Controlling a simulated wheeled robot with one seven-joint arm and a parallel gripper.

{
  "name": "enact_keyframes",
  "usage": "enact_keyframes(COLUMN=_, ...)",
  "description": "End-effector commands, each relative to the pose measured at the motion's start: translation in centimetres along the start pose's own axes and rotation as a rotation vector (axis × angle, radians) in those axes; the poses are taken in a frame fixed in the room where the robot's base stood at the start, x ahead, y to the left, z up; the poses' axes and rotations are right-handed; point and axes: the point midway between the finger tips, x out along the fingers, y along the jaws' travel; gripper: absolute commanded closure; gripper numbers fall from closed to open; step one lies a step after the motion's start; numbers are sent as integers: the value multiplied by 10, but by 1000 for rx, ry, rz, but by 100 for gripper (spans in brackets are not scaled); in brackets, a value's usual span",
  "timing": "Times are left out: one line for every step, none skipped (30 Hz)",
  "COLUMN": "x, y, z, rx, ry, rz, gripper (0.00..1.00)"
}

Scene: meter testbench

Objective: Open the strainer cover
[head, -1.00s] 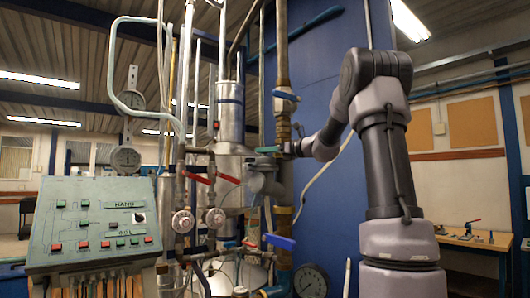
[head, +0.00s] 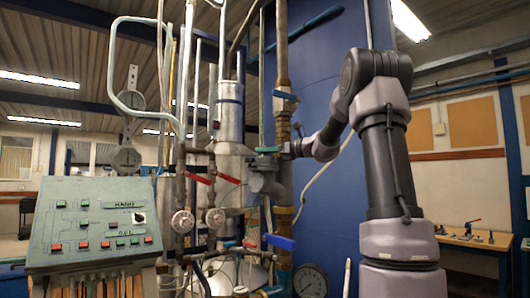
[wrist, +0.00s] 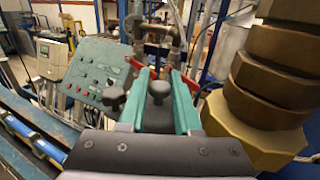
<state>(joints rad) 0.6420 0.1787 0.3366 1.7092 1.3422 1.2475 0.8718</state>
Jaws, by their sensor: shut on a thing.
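The strainer (head: 265,182) is a grey metal body on the pipework in the head view, left of a brass-coloured vertical pipe. My gripper (head: 267,150) reaches in from the right, and its green fingers are at the top of the strainer. In the wrist view, the two green fingers of my gripper (wrist: 162,92) stand on either side of a dark grey part with a round knob, which I take as the strainer cover (wrist: 159,88). A second dark knob (wrist: 113,96) shows left of the fingers. The fingers are shut on the cover; the contact itself is partly hidden.
Large brass fittings (wrist: 270,90) stand close on the right in the wrist view. Red valve handles (head: 197,178) and gauges are left of the strainer. A blue handle (head: 280,242) is below it. A control panel (head: 95,225) stands at the left.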

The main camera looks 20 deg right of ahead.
Motion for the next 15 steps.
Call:
enact_keyframes(x=0, y=0, z=0, rx=0, ry=1, rz=-1, gripper=100)
enact_keyframes(x=0, y=0, z=0, rx=0, ry=1, rz=-1, gripper=100)
enact_keyframes(x=0, y=0, z=0, rx=0, ry=1, rz=-1, gripper=100)
enact_keyframes(x=0, y=0, z=0, rx=0, ry=1, rz=-1, gripper=100)
enact_keyframes(x=0, y=0, z=0, rx=0, ry=1, rz=-1, gripper=100)
enact_keyframes(x=0, y=0, z=0, rx=0, ry=1, rz=-1, gripper=100)
enact_keyframes(x=0, y=0, z=-1, rx=0, ry=1, rz=-1, gripper=100)
enact_keyframes(x=0, y=0, z=-1, rx=0, ry=1, rz=-1, gripper=100)
enact_keyframes(x=0, y=0, z=-1, rx=0, ry=1, rz=-1, gripper=100)
enact_keyframes(x=0, y=0, z=-1, rx=0, ry=1, rz=-1, gripper=100)
enact_keyframes(x=0, y=0, z=-1, rx=0, ry=1, rz=-1, gripper=100)
enact_keyframes(x=0, y=0, z=0, rx=0, ry=2, rz=-1, gripper=100)
enact_keyframes(x=0, y=0, z=0, rx=2, ry=5, rz=0, gripper=100)
enact_keyframes(x=0, y=0, z=0, rx=4, ry=10, rz=1, gripper=100)
enact_keyframes(x=2, y=0, z=1, rx=7, ry=22, rz=3, gripper=100)
